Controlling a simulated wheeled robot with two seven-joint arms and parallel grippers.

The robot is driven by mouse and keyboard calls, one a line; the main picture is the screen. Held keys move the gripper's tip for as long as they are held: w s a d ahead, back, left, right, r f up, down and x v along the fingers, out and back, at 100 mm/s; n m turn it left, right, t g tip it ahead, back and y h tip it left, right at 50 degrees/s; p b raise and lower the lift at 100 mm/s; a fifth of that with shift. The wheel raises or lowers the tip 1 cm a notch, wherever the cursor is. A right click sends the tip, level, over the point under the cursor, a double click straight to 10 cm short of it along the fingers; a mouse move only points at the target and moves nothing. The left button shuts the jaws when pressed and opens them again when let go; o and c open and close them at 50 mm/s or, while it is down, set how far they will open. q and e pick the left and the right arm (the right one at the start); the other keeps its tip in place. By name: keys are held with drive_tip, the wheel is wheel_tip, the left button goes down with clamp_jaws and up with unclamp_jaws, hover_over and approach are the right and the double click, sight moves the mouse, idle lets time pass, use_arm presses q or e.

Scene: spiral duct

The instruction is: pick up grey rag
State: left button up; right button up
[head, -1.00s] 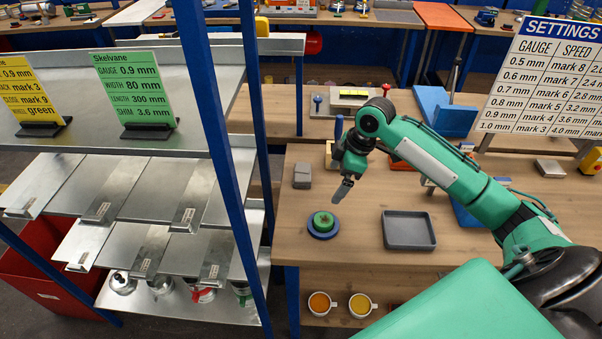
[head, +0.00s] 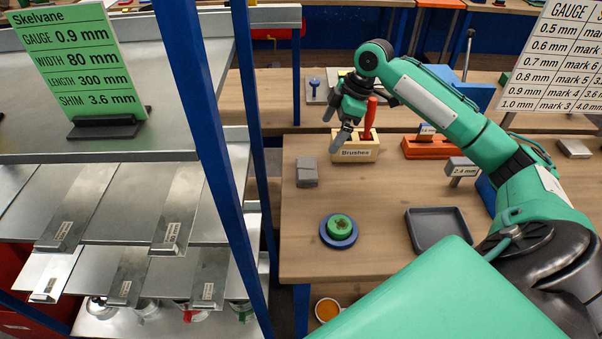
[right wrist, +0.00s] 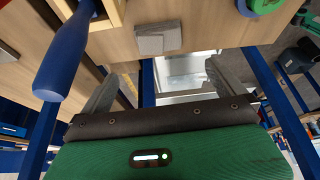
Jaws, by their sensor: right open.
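The grey rag (head: 307,171) lies folded on the wooden table near its left edge. It also shows in the right wrist view (right wrist: 158,38), at top centre beyond the fingers. My right gripper (head: 339,141) is open and empty, above the table in front of the Brushes block and up and right of the rag in the head view. In the right wrist view its two fingers (right wrist: 163,88) are spread wide, with the rag apart from both. My left gripper is out of view.
The Brushes block (head: 354,150) holds a red-handled brush. A blue handle (right wrist: 64,55) rises close to one finger in the wrist view. A green disc on a blue dish (head: 339,230) and a grey tray (head: 437,229) stand nearer. Blue shelf posts (head: 252,110) are left of the table.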

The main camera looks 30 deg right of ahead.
drive_tip(key=p, duration=0.1)
approach(307, 167)
drive_tip(key=x, duration=0.2)
drive_tip(key=shift+s+f, duration=0.15)
drive_tip(key=shift+f, duration=0.2)
drive_tip(key=shift+a+f, duration=0.15)
drive_tip(key=shift+f, duration=0.35)
drive_tip(key=shift+w+a+f+p, duration=0.25)
drive_tip(key=shift+f+p, duration=0.15)
drive_tip(key=shift+p, duration=0.15)
drive_tip(key=p+x, duration=0.1)
drive_tip(key=x, duration=0.3)
drive_tip(key=shift+w, duration=0.2)
drive_tip(key=c, duration=0.8)
use_arm(q)
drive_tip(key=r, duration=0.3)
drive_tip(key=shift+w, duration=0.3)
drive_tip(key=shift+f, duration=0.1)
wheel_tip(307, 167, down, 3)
drive_tip(key=b, duration=0.2)
drive_tip(key=shift+b, duration=0.35)
use_arm(e)
wheel_tip(307, 167, up, 20)
